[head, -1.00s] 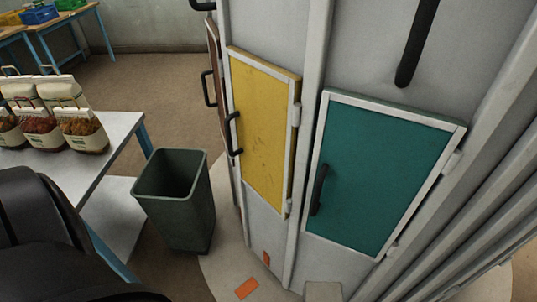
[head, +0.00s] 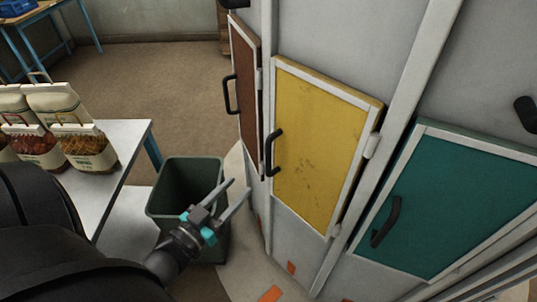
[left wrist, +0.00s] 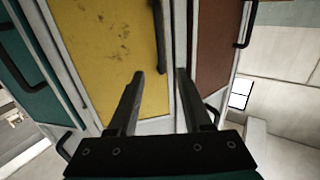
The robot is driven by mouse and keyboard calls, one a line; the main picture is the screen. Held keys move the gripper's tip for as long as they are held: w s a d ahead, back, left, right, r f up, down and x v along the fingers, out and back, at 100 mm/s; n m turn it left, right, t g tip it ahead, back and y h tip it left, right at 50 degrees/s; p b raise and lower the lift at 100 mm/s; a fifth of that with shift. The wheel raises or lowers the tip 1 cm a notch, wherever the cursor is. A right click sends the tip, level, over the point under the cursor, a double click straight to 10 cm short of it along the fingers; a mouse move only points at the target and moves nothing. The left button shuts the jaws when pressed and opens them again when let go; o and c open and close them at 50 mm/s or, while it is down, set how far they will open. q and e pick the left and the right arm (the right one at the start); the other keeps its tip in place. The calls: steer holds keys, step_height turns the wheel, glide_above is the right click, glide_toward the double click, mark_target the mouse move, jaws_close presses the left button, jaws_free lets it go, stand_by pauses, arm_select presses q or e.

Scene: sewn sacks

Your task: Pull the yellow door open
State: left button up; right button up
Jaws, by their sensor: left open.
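The yellow door (head: 325,140) sits in a white frame on a grey, many-sided cabinet and looks shut. Its black bar handle (head: 272,152) is on its left side, and a hinge shows on its right. My left gripper (head: 240,186) is open and empty, left of and below the handle, apart from it. In the left wrist view the yellow door (left wrist: 105,45) fills the upper left, and its handle (left wrist: 159,45) stands upright beyond the gap between my open fingers (left wrist: 159,73). My right gripper is not in view.
A brown door (head: 244,90) is left of the yellow one and a teal door (head: 450,205) right of it, each with a black handle. A dark green bin (head: 180,180) stands behind my left gripper. A table (head: 128,140) with filled sacks (head: 85,145) is at left.

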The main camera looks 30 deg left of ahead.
mark_target(267, 157)
arm_select(q)
steer(key=w, duration=0.7)
steer(key=w+b, duration=0.1)
steer(key=w, duration=0.5)
steer(key=shift+w+d, duration=0.2)
steer(key=shift+w, duration=0.15)
jaws_close()
stand_by(0.9)
